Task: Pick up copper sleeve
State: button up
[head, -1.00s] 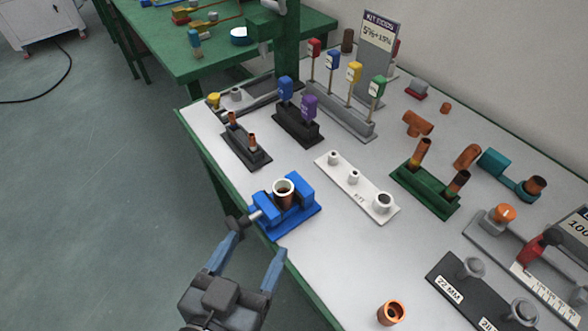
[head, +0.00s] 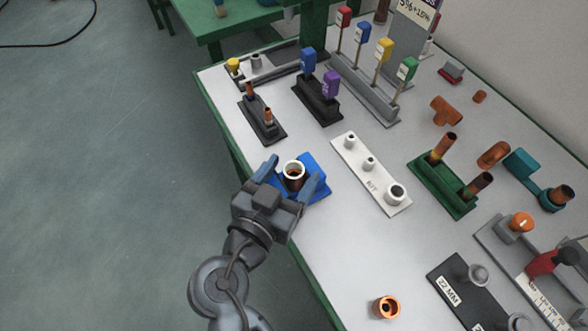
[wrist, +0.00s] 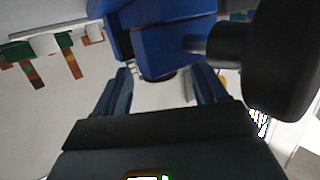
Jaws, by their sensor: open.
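A copper sleeve (head: 294,184) with a pale ring around its top stands upright in the blue vise (head: 318,171) near the table's left edge. My gripper (head: 291,177) is open, with one finger on each side of the sleeve as seen in the head view; I cannot tell whether they touch it. In the wrist view, the open fingers (wrist: 162,88) lie below the blue vise body (wrist: 175,45), and only a thin brown edge shows between them. Another short copper ring-shaped piece (head: 386,307) stands on the table at the bottom.
A white fitting block (head: 371,175) stands right of the vise, and a black stand (head: 262,119) with copper-tipped rods behind it. A green stand (head: 443,186) holds copper tubes. The vise's dark handle knob (wrist: 285,60) is close in the wrist view. White table between vise and bottom copper piece is clear.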

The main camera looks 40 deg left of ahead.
jog(key=shift+w, duration=0.15)
jog(key=c, duration=1.2)
